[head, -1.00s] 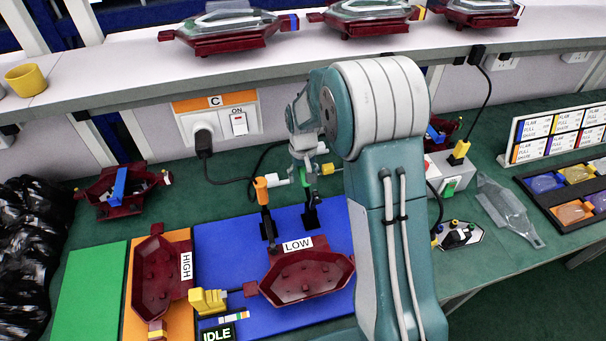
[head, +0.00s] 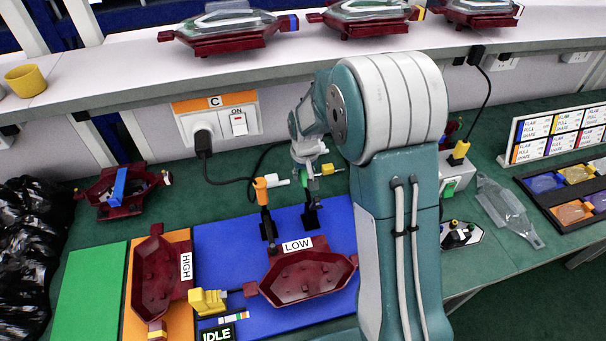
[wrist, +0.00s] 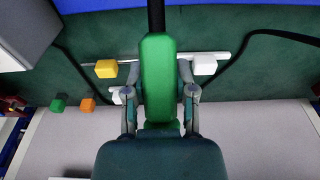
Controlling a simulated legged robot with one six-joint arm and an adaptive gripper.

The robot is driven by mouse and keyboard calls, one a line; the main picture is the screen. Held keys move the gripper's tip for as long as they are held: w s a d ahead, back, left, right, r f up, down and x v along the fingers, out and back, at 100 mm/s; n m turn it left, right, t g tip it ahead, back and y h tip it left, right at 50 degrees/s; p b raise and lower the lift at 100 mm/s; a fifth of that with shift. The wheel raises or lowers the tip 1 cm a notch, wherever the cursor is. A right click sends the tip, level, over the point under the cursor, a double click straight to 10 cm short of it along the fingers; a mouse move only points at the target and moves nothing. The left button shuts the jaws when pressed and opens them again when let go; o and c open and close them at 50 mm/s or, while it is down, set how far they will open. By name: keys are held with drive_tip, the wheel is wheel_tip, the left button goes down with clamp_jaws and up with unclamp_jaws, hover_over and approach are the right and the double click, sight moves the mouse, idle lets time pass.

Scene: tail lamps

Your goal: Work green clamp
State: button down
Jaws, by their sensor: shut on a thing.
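The green clamp's handle (wrist: 158,80) fills the middle of the wrist view, with a dark bar running from its far end. My gripper (wrist: 159,74) has one finger on each side of this handle and is shut on it. In the head view my gripper (head: 306,167) is at the back of the blue board, and only a little of the green handle (head: 313,185) shows below it. The clamp's black base (head: 310,214) stands on the board. The orange-handled clamp (head: 262,192) stands to the left, apart from my gripper.
A dark red tray marked LOW (head: 306,278) lies in front of the clamps on the blue board (head: 222,245). A yellow clamp (head: 208,302) is at its left. A black cable (head: 232,181) runs behind. The green mat (head: 90,295) is bare.

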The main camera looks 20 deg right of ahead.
sight(304, 176)
drive_tip(key=shift+c, duration=2)
unclamp_jaws()
wheel_tip(304, 176, up, 12)
drive_tip(key=s, duration=0.1)
drive_tip(key=shift+s+f, duration=0.15)
drive_tip(key=shift+s, duration=0.15)
drive_tip(key=shift+a, duration=0.1)
